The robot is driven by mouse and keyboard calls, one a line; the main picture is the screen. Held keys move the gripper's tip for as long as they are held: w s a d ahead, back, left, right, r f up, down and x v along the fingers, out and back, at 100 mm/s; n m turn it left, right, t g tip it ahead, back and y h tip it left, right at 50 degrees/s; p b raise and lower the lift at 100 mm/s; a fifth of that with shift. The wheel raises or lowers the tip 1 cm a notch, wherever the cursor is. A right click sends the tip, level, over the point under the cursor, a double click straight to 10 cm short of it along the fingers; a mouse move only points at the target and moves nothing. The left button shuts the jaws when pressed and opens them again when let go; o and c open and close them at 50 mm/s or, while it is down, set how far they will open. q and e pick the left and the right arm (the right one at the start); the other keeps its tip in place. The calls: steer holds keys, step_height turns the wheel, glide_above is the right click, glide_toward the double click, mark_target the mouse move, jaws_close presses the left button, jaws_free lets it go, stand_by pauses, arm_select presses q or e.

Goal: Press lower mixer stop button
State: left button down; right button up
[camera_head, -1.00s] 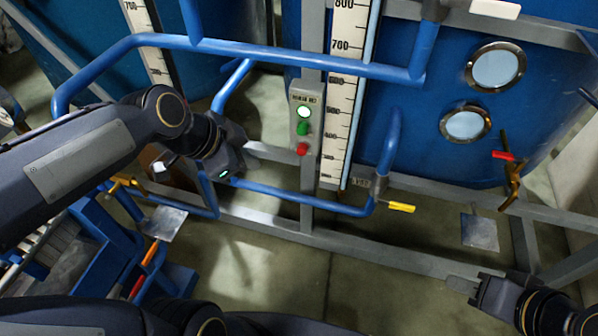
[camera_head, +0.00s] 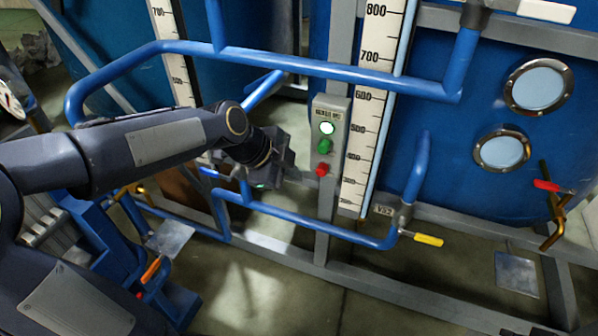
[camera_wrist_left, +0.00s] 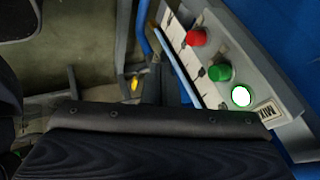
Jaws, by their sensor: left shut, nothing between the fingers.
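The mixer button box (camera_head: 344,112) is a grey panel on the vertical frame post. It carries a lit white lamp (camera_head: 326,128) at the top, a green button (camera_head: 324,147) in the middle and the red stop button (camera_head: 321,169) at the bottom. My left gripper (camera_head: 300,174) is shut and empty, just left of the red button with a small gap that is hard to judge. In the left wrist view the red button (camera_wrist_left: 196,37), green button (camera_wrist_left: 221,72) and white lamp (camera_wrist_left: 241,96) show unobstructed. My right gripper is out of view.
A white level scale (camera_head: 367,110) stands right of the box. A blue pipe (camera_head: 300,66) crosses above, and a lower blue pipe (camera_head: 320,226) runs below to a yellow valve handle (camera_head: 428,240). A blue tank (camera_head: 450,130) fills the right behind the frame.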

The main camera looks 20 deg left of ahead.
mark_target(318, 175)
arm_select(q)
steer(key=shift+w+d+f+b, duration=0.2)
steer(key=shift+w+d+f, duration=0.35)
steer(key=shift+w+f, duration=0.65)
steer(key=shift+w+d+f+b, duration=0.2)
steer(key=shift+w+d+f, duration=0.35)
steer(key=shift+w+f, duration=0.6)
steer(key=shift+w+d+f+b, duration=0.2)
steer(key=shift+w+d+f, duration=0.5)
steer(key=shift+w, duration=0.8)
steer(key=shift+a+f, duration=0.15)
